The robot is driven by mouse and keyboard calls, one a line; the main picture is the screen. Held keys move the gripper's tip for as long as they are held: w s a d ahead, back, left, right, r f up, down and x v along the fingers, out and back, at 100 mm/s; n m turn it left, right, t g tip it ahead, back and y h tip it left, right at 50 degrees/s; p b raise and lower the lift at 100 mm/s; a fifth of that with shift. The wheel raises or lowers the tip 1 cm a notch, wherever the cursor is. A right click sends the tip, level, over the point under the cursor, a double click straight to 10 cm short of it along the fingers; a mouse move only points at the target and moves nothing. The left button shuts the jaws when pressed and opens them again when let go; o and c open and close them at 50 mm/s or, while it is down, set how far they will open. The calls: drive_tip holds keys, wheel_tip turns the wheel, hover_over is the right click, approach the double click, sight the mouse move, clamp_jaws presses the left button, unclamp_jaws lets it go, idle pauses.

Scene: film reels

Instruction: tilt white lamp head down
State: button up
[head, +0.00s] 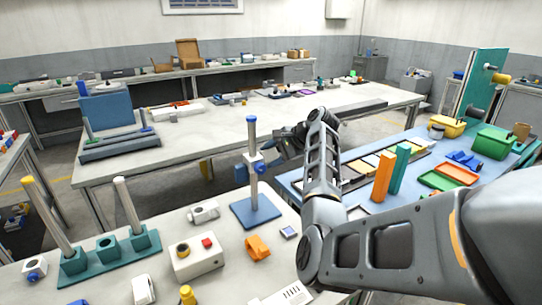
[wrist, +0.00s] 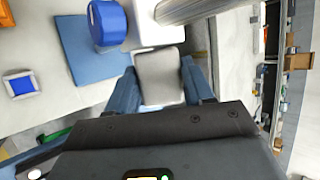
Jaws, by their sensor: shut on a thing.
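A white block (head: 250,160) with a blue knob (head: 260,167) sits partway up the post; the knob also shows in the wrist view (wrist: 108,24). A pale grey-white piece (wrist: 160,74), seemingly the lamp head, lies next to the white block in the wrist view. My gripper (wrist: 160,92) is shut on this piece, with one blue finger on each side. In the head view my gripper (head: 277,156) is just right of the post; the held piece is hard to make out there.
On the near bench stand a white box with a red button (head: 197,258), an orange bracket (head: 257,247) and a teal rack (head: 111,256) with metal rods. A blue-topped bench (head: 345,198) with trays lies to the right. The far white table (head: 250,125) has clear room.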

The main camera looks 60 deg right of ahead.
drive_tip(key=shift+s+f+t+h+b, duration=0.15)
drive_tip(key=shift+f+t+h+b, duration=0.2)
drive_tip(key=shift+t+b, duration=0.45)
drive_tip(key=shift+n+t, duration=0.3)
drive_tip(key=shift+t, duration=0.3)
drive_tip(key=shift+r+h+b, duration=0.1)
drive_tip(key=shift+h+b, duration=0.15)
drive_tip(key=shift+b, duration=0.1)
drive_tip(key=shift+a, duration=0.1)
drive_tip(key=o, duration=1)
drive_tip(key=shift+c, duration=0.2)
drive_tip(key=v, duration=0.7)
drive_tip(key=shift+s+b, duration=0.4)
drive_tip(key=shift+b, duration=0.05)
drive_tip(key=shift+r, duration=0.15)
